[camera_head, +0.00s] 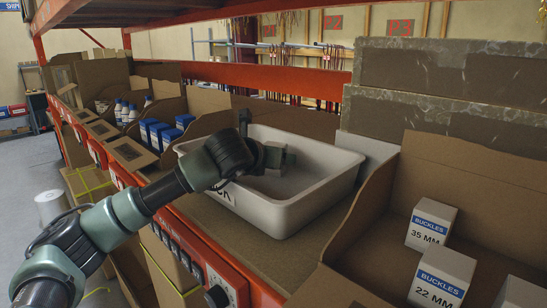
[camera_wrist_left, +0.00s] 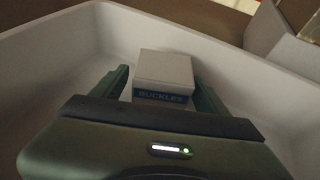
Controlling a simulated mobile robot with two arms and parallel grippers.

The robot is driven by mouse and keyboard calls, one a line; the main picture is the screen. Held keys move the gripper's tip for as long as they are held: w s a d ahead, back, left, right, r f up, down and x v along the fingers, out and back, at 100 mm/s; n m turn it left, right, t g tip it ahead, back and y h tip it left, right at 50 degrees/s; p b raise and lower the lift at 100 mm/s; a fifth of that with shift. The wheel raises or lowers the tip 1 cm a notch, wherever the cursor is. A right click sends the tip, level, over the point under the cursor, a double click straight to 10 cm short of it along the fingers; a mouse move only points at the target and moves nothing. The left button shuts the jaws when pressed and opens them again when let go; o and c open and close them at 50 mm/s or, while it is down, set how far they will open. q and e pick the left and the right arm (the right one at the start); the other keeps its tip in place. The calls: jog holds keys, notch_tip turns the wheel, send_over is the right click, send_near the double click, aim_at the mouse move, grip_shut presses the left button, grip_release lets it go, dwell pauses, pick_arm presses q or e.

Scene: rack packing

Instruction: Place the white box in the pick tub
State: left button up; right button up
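The pick tub (camera_head: 285,212) is a large pale grey bin on the shelf, and its inner walls fill much of the left wrist view (camera_wrist_left: 60,72). The white box (camera_wrist_left: 163,68) with a blue "BUCKLES" label is inside the tub. In the head view, the box (camera_head: 272,156) is small and partly hidden by my gripper. My left gripper (camera_wrist_left: 162,88) reaches into the tub. Its fingers stand on both sides of the box, apart, with what looks like a narrow gap at each side. The box's underside is hidden. My right gripper is not in view.
A cardboard bin at right holds several white buckles boxes, labelled 35 MM (camera_head: 431,225) and 22 MM (camera_head: 441,277). Blue-and-white boxes (camera_head: 155,134) and bottles (camera_head: 126,112) stand in bins to the left. An orange shelf beam (camera_head: 265,80) runs behind the tub.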

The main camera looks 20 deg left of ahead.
pick_arm(q)
jog(key=shift+r, duration=0.15)
jog(key=shift+r+p, duration=0.2)
jog(key=shift+p, duration=0.25)
jog(key=s+b, duration=0.2)
jog(key=shift+s+d+b, duration=0.1)
jog(key=shift+s+b, duration=0.15)
jog(key=shift+b, duration=0.1)
jog(key=b+v, duration=0.1)
jog(key=v, duration=0.3)
jog(key=shift+r+b, duration=0.2)
jog(key=shift+b, duration=0.2)
jog(key=shift+s+r, duration=0.25)
jog(key=shift+s, duration=0.15)
